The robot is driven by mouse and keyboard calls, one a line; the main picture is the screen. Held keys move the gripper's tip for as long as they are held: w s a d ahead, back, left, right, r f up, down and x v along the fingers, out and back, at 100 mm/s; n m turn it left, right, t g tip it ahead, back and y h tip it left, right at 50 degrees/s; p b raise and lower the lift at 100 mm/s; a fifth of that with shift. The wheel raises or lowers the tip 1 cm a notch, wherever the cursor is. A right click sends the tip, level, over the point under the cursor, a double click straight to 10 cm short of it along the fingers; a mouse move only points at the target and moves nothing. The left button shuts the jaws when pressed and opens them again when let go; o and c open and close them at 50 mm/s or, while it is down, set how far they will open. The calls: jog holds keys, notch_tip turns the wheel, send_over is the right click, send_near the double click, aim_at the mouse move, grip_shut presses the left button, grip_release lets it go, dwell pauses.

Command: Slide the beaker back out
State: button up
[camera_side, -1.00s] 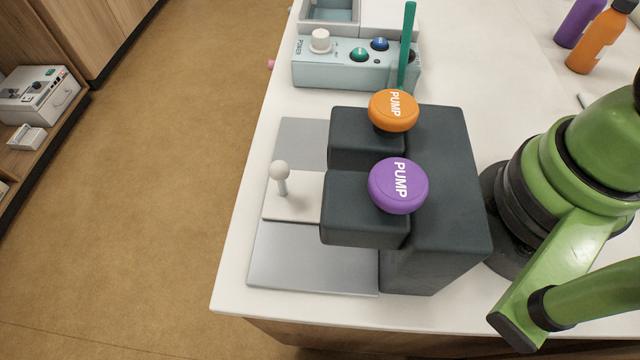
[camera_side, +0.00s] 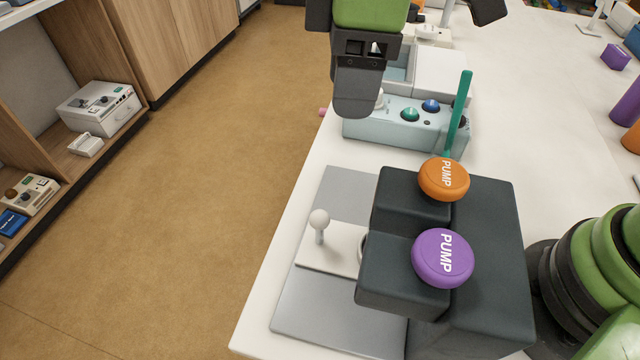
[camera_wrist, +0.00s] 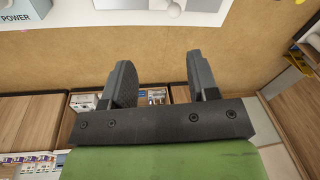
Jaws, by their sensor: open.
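A pale curved edge (camera_side: 362,249), perhaps the beaker's, shows beside the dark dispenser below the purple pump; the rest is hidden, so I cannot be sure. A white sliding plate (camera_side: 335,259) carries an upright stem with a white ball knob (camera_side: 319,220) and sits left of the dispenser on a grey metal base (camera_side: 320,308). My gripper (camera_side: 357,98) hangs at the top of the side view, beyond the knob and apart from it. In the wrist view my gripper (camera_wrist: 162,78) is open, with nothing between its fingers.
The dark dispenser (camera_side: 480,260) has an orange pump top (camera_side: 444,179) and a purple one (camera_side: 443,258). A pale blue control box (camera_side: 395,132) and an upright green rod (camera_side: 459,112) stand behind it. The white table (camera_side: 290,245) ends at the left, above open floor.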

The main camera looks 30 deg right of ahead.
aim_at(320, 212)
jog(key=a+f+n, duration=0.1)
jog(key=f, duration=0.4)
jog(key=s+a+f+n+g, duration=0.1)
jog(key=a+f, duration=0.1)
jog(key=f, duration=0.3)
jog(key=s+a+f+n+h, duration=0.1)
jog(key=f, duration=0.5)
jog(key=shift+s+a+n+g, duration=0.1)
jog(key=shift+a+n+g, duration=0.2)
jog(key=shift+a+n, duration=0.1)
